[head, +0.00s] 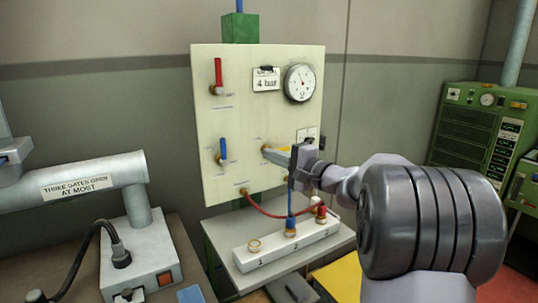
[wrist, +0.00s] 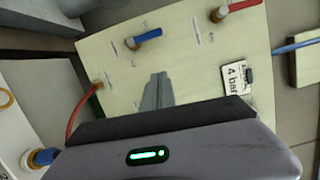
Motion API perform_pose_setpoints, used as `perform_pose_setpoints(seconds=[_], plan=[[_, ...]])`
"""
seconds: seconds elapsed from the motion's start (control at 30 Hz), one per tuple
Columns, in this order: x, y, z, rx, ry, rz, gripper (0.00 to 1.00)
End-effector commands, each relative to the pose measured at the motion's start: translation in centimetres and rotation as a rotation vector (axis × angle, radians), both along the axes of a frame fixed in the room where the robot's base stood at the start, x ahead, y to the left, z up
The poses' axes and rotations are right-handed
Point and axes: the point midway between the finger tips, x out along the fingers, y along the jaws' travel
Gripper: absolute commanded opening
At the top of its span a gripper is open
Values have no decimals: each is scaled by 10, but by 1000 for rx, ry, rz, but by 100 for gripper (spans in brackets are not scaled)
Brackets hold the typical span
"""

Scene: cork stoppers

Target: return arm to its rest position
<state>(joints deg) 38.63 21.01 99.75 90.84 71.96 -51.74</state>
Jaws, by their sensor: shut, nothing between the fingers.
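My gripper (head: 272,155) is in front of the lower right part of a cream panel (head: 212,128) in the head view. Its fingers are together and empty, pointing at the panel. My arm reaches in from the right. A brass fitting and a bit of yellow show right beside the fingertips; whether they touch cannot be told. In the wrist view the closed grey fingers (wrist: 157,92) stand out against the panel (wrist: 115,75), and the dark gripper body hides the lower middle.
The panel bears a red lever (head: 218,75), a blue lever (head: 223,150), a gauge (head: 300,83) and a "4 bar" sign (head: 266,78). Below, a red hose (head: 275,214) runs above a white numbered block (head: 270,258). A white pipe (head: 100,187) stands left; a green cabinet (head: 465,130) right.

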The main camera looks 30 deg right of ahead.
Motion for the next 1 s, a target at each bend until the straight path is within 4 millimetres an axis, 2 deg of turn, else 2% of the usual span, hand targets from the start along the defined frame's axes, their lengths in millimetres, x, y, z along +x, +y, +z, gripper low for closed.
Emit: perform_pose_setpoints(seconds=[0.13,0.2,0.27,0.33,0.37,0.4,0.47,0.5,0.57,0.6,0.7,0.8,0.9,1.0], plan=[[0,0,0,0,0,0,0],[-2,9,0,-9,11,16,0],[-8,35,1,-32,43,63,0],[-26,89,-2,-86,119,159,0],[-39,117,-5,-122,161,210,0],[-62,154,-12,-176,225,278,0],[-103,203,-28,-273,322,371,0],[-134,231,-41,-349,387,426,0],[-186,261,-62,-480,478,492,0],[-220,273,-78,-578,529,523,0],[-294,278,-115,-821,619,554,0],[-338,264,-140,-1015,651,536,0],[-354,253,-151,-1107,656,517,0],[-357,250,-153,-1125,659,510,0]])
